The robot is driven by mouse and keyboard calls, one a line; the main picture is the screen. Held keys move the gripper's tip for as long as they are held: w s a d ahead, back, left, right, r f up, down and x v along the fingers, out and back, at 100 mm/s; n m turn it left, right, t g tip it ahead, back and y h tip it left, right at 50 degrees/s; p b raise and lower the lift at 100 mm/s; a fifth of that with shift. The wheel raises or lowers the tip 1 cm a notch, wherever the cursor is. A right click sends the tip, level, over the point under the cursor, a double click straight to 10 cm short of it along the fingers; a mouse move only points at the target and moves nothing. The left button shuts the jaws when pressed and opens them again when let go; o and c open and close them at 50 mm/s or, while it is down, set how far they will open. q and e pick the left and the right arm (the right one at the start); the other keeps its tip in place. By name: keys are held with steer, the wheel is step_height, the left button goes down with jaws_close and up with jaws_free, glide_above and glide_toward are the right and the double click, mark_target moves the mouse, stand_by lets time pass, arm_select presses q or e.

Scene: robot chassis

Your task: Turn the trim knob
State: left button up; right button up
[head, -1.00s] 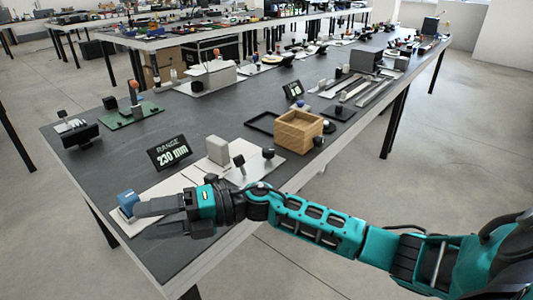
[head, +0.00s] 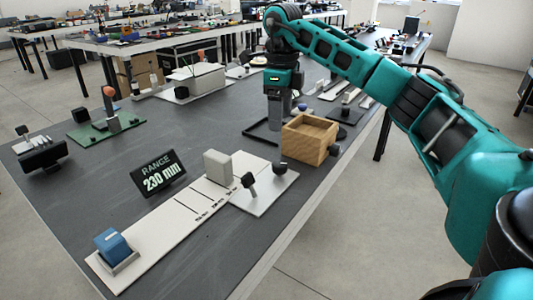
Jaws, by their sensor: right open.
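My right gripper (head: 276,128) points down behind the wooden box (head: 309,138), its two dark fingers open and nothing visible between them. The box hides little of the gripper. No knob is labelled as the trim knob, so I cannot tell which one it is. A black knob (head: 249,182) on a tilted stem and a round black knob (head: 280,168) stand on a white plate (head: 262,198) in front of the box. Another dark knob (head: 335,150) is at the box's right side. My right gripper is apart from these knobs. My left gripper is not in view.
A blue block (head: 112,243) sits in a holder on a white ruled strip (head: 160,232), with a grey block (head: 217,166) at its far end. A display (head: 158,173) reads RANGE 230 mm. A black frame (head: 262,133) lies by the box.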

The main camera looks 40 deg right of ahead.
mark_target(280, 163)
steer(key=f+b, duration=0.3)
steer(key=f, duration=0.9)
steer(key=shift+s, duration=0.2)
steer(key=shift+f, duration=0.4)
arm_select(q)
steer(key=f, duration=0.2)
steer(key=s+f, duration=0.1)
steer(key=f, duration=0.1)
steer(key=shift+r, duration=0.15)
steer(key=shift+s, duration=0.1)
arm_select(e)
steer(key=c, duration=1.1)
